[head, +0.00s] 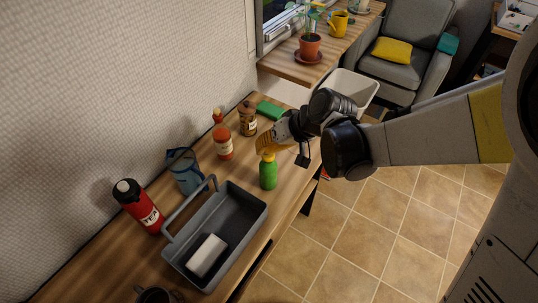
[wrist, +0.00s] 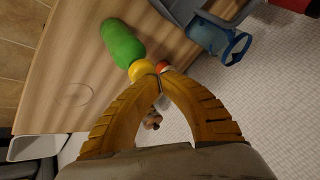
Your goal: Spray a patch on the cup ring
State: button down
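A green spray bottle (head: 268,174) with a yellow top stands upright on the wooden table, to the right of the grey caddy. It also shows in the wrist view (wrist: 122,43), with its yellow top (wrist: 143,71) right beside the fingertips. My gripper (head: 267,148) is over the bottle's top, with its yellow fingers drawn together at the tips (wrist: 162,75). Nothing shows clearly between the tips; whether they touch the top I cannot tell. A faint cup ring (wrist: 77,95) marks the tabletop in the wrist view. I cannot make it out in the head view.
The grey caddy (head: 256,216) holds a white block (head: 207,256). A red flask (head: 138,206), a blue pitcher (head: 186,172), an orange bottle (head: 223,143), a brown jar (head: 248,120) and a green sponge (head: 270,109) stand along the wall side. A white bin (head: 352,88) is beyond the table.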

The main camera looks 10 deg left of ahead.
dwell(0.3)
jog(key=shift+r+p, duration=0.4)
jog(key=shift+r, duration=0.15)
notch_tip(320, 180, up, 6)
jog(key=p, duration=0.4)
dwell(0.8)
jog(key=s+d+r+m+t+h, duration=0.1)
jog(key=s+d, duration=0.3)
jog(key=d, duration=0.6)
jog(key=s+d+r+m+t+h+b, duration=0.1)
jog(key=s+d+r+m+t+h, duration=0.1)
jog(key=d, duration=0.8)
jog(key=s+d+r+m+t+h+b, duration=0.1)
jog(key=s+d+r+h, duration=0.3)
jog(key=d, duration=0.6)
jog(key=shift+s+d+m+t, duration=0.25)
jog(key=shift+s+m+t, duration=0.35)
jog(key=shift+s+m, duration=0.3)
